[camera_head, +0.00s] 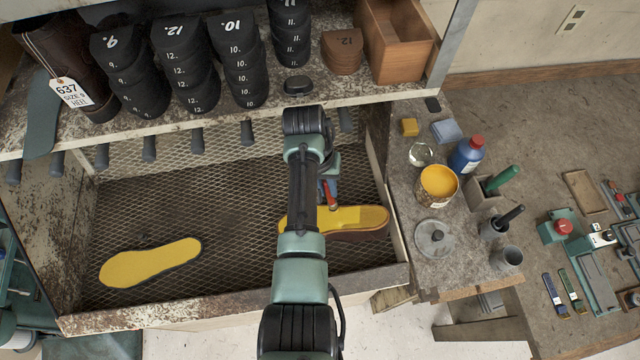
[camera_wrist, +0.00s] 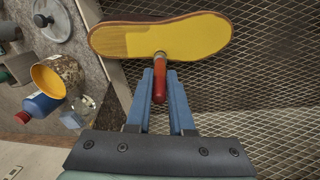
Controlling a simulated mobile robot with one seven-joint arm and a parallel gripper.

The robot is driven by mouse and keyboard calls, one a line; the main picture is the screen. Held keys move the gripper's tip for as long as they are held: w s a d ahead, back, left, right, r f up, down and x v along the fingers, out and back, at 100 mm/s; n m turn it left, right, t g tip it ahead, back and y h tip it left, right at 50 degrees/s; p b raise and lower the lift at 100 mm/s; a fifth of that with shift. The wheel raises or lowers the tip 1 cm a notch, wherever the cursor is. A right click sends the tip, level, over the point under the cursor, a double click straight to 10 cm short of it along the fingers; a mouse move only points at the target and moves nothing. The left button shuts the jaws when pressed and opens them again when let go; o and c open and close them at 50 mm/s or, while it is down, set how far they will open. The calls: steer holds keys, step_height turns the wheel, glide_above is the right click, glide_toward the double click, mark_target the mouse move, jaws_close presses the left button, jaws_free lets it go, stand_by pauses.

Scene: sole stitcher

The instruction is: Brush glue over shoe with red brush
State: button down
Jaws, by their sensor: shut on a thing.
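A shoe sole (camera_head: 345,221) with a yellow top and brown edge lies on the mesh tray under my arm. It also shows in the wrist view (camera_wrist: 195,38), where a patch at its left end differs in shade from the rest. My gripper (camera_wrist: 160,76) has blue fingers shut on the red brush (camera_wrist: 159,88). The brush head is at the sole's near edge, around its middle; whether it touches is unclear. The red brush also shows in the head view (camera_head: 331,198). An open can of yellow glue (camera_head: 437,186) stands on the bench to the right.
Another yellow sole (camera_head: 150,263) lies on the left of the mesh tray (camera_head: 215,205). A blue bottle (camera_head: 466,157), a metal lid (camera_head: 433,238) and green and black brushes in holders stand near the can. A shelf with black heel stacks (camera_head: 185,75) overhangs the tray's back.

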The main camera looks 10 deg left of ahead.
steer(key=shift+w+d+r, duration=0.1)
steer(key=shift+d, duration=0.35)
steer(key=shift+w+d+r, duration=0.1)
steer(key=shift+d, duration=0.3)
steer(key=d+r+p, duration=0.2)
steer(key=d+r, duration=0.1)
steer(key=d, duration=0.3)
steer(key=shift+w+d, duration=0.15)
steer(key=shift+w, duration=0.05)
stand_by(0.5)
steer(key=shift+d, duration=0.5)
steer(key=shift+d+f, duration=0.1)
steer(key=shift+f, duration=0.15)
stand_by(0.4)
